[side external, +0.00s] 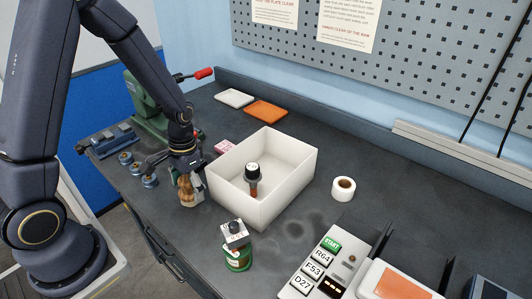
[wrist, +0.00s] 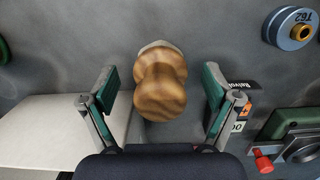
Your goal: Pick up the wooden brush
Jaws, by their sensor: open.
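The wooden brush (wrist: 160,88) has a rounded, waisted wooden handle with a pale end at its far side. It stands in the middle of the wrist view, between the two green-padded fingers of my gripper (wrist: 161,80), with a visible gap on each side. In the side external view, the brush (side external: 186,192) shows on the dark bench, directly below my gripper (side external: 187,174) and left of the white box. My gripper is open and empty. Its fingers partly hide the brush in the side external view, and its lower end is hard to make out.
A white open box (side external: 290,160) stands close to the right, holding a dark-capped item (side external: 253,175). A small labelled carton (wrist: 241,100) is near one finger. Blue discs (side external: 150,181) lie left.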

